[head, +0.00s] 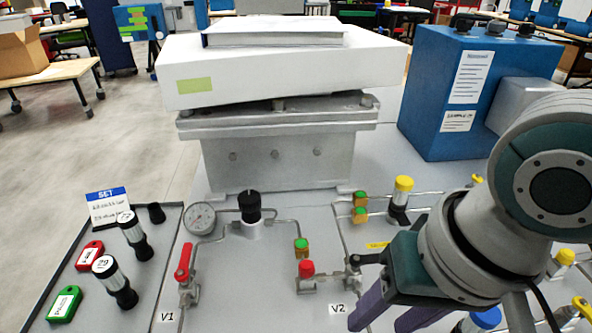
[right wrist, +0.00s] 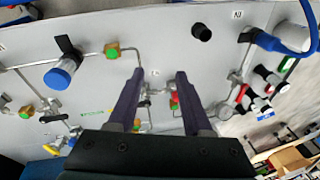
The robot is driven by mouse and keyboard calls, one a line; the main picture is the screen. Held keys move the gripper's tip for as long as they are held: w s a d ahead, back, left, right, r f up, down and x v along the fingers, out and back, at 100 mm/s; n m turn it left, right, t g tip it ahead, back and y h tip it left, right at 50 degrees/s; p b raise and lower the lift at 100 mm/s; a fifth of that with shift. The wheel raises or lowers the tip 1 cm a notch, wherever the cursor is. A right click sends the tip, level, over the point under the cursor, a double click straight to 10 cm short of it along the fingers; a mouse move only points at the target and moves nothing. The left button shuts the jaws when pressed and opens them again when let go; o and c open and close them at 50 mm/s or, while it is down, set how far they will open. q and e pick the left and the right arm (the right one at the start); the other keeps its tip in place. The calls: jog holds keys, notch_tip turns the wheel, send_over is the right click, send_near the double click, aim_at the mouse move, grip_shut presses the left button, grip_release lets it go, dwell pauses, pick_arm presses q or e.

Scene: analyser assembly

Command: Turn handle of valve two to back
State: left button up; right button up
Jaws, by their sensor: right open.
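Valve two (head: 354,279) is a small metal valve on the grey panel, just above the V2 label (head: 337,309) in the head view. A short dark piece, probably its handle (head: 368,259), points right from its top and is partly hidden by my gripper. My right gripper (head: 381,318) is open, its two purple fingers pointing down at the panel just right of the V2 label. In the right wrist view the open fingers (right wrist: 159,72) straddle metal valve fittings (right wrist: 146,98). Contact with the handle cannot be told. My left gripper is not in view.
Valve one has a red handle (head: 183,261) at left. A red-capped fitting (head: 306,270), a gauge (head: 200,218) and a black knob (head: 249,206) stand nearby. A yellow-capped cylinder (head: 402,190) is behind my gripper. A blue box (head: 439,113) and a white instrument (head: 285,70) stand at the back.

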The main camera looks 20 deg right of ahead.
jog(key=w+d+f+m+b, duration=0.1)
jog(key=w+f+m+b, duration=0.1)
jog(key=w+m, duration=0.15)
jog(key=m+g+h+b, duration=0.15)
jog(key=m+b, duration=0.35)
jog(key=m, duration=0.8)
send_near(371, 259)
jog(key=shift+n+g, duration=0.25)
jog(key=shift+g, duration=0.1)
jog(key=f, duration=0.2)
jog(key=d+f+b, duration=0.1)
jog(key=f, duration=0.2)
jog(key=f+b, duration=0.1)
jog(key=f, duration=0.1)
jog(key=shift+w+d+f, duration=0.25)
jog(key=shift+d+f, duration=0.1)
jog(key=shift+d, duration=0.05)
grip_shut()
